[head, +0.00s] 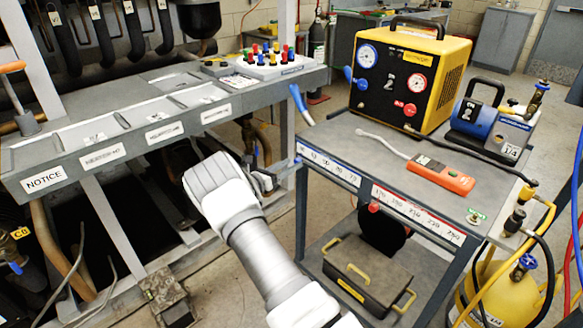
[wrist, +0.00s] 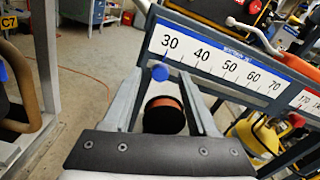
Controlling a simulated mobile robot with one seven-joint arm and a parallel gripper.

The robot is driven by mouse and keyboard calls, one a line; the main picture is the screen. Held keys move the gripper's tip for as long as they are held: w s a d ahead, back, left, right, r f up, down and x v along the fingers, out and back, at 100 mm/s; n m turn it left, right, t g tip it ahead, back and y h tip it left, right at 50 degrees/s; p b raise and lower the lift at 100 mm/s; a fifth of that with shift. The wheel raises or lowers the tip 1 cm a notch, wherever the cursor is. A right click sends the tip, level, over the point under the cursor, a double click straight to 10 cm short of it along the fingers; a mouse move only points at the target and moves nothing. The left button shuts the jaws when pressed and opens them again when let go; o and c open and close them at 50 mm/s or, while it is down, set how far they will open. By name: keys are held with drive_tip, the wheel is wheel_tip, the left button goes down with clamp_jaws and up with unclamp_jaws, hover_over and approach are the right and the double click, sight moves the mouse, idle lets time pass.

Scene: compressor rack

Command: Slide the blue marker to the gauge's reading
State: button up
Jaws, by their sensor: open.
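The blue marker (wrist: 160,72) is a small round knob at the lower edge of the white scale strip (wrist: 215,66), just below and left of the 30 in the wrist view. My gripper (wrist: 163,82) is open, with one finger on each side of the marker; I cannot tell whether either touches it. In the head view my gripper (head: 276,175) is at the left end of the cart's front edge. The blue-rimmed gauge (head: 368,55) is on the yellow machine (head: 440,62); its needle is too small to read.
A red marker (head: 374,207) sits under a second, red-edged scale (head: 418,214) to the right. A red-rimmed gauge (head: 409,66) is beside the blue one. An orange tool (head: 440,174) lies on the cart top (head: 350,145). A grey rack shelf (head: 130,135) stands left of my gripper.

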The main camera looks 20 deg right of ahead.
drive_tip(key=shift+w+d, duration=0.2)
drive_tip(key=shift+d, duration=0.35)
clamp_jaws()
idle(1.1)
